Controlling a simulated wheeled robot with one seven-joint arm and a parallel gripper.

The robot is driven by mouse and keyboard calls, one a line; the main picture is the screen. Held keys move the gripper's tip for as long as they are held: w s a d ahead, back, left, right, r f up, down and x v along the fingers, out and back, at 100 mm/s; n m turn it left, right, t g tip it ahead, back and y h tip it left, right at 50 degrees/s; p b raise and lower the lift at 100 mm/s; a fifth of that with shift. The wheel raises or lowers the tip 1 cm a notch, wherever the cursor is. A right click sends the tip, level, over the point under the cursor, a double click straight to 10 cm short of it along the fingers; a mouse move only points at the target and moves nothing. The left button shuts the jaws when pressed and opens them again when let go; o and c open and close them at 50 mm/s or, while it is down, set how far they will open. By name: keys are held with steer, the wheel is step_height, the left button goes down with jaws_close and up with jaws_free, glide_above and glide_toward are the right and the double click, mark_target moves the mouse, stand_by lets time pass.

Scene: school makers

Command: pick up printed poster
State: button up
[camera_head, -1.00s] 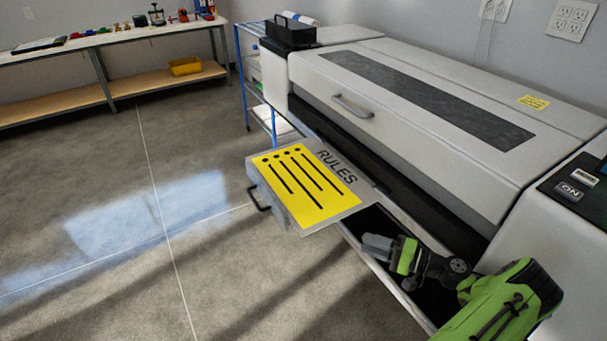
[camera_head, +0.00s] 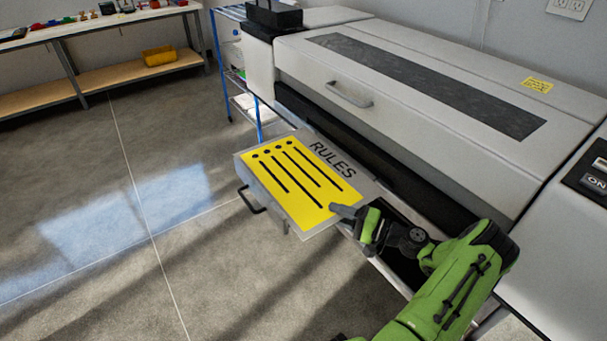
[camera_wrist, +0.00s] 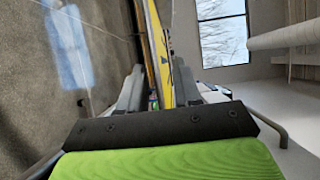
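The printed poster (camera_head: 290,178) is a grey sheet with a yellow panel, black lines and the word RULES. It lies on the printer's front tray, its near end reaching out past the printer. My gripper (camera_head: 343,211) is at the poster's right edge, near its front corner, with a finger over the sheet. In the wrist view the poster (camera_wrist: 160,55) is seen nearly edge-on, running between the two fingers of my gripper (camera_wrist: 158,88). The fingers stand apart, one on each side of it. Whether either finger touches the sheet is unclear.
The large grey printer (camera_head: 400,85) with a lid handle stands right behind the poster. A blue-framed shelf rack (camera_head: 225,75) stands at its left end. A workbench (camera_head: 100,25) with a yellow bin (camera_head: 160,56) is at the far left. The floor at left is clear.

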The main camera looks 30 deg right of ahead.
steer(key=shift+w+a, duration=0.2)
steer(key=shift+w, duration=0.1)
jaws_close()
